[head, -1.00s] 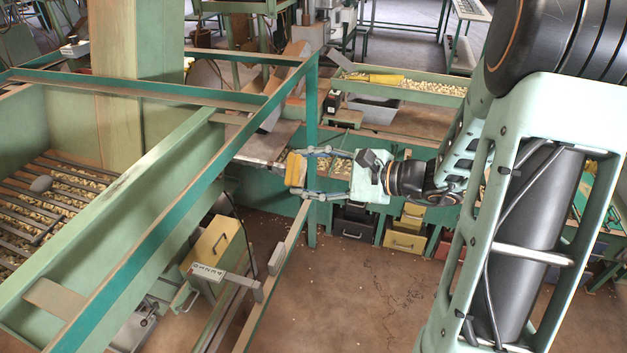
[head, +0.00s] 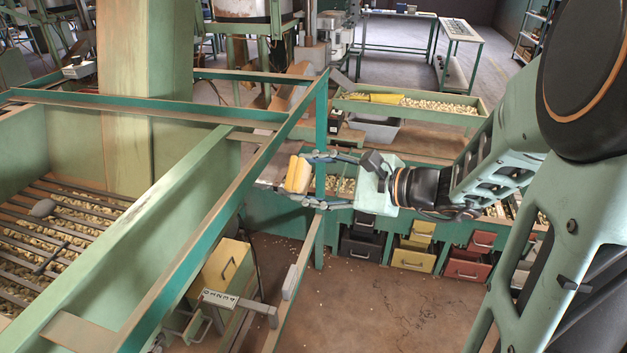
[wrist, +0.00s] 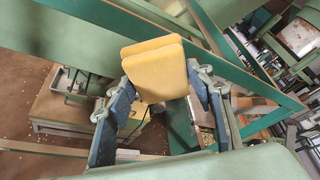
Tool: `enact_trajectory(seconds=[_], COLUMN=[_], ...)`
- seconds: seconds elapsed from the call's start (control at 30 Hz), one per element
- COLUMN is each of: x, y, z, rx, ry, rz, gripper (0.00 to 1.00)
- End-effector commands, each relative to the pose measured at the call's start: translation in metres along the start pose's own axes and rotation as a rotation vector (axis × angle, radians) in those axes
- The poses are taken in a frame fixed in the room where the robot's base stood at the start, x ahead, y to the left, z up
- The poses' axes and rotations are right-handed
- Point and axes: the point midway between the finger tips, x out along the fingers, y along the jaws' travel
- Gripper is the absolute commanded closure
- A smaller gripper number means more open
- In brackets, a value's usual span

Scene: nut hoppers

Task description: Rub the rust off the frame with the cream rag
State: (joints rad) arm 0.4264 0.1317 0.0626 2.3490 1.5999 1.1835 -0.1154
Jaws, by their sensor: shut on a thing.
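The cream rag (head: 297,174) looks like a folded yellowish pad. My gripper (head: 304,177) is shut on it, a finger on each side; the wrist view shows the rag (wrist: 153,68) upright between the fingers. The green frame (head: 257,118) has long teal rails with brown, rust-coloured strips along them and an upright post (head: 321,120). In the head view the rag is just left of this post, below the sloping rail. In the wrist view rails (wrist: 120,18) pass behind the rag. I cannot tell whether the rag touches the frame.
A slatted hopper of nuts (head: 60,232) stands at left beside a thick column (head: 135,80). A nut trough (head: 440,107) lies farther back. A yellow box (head: 226,270) sits below the frame. Open floor (head: 390,310) shows in front.

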Motion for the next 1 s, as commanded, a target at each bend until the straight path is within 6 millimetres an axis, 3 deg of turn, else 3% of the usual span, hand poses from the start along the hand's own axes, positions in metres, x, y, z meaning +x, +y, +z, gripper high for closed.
enact_trajectory(seconds=[0.5,1.0], x=[0.045,0.052], y=[0.0,0.0], z=[0.019,0.022], rx=[-0.001,0.0], ry=[-0.002,0.0], rz=[0.0,-0.001], gripper=[0.71,0.71])
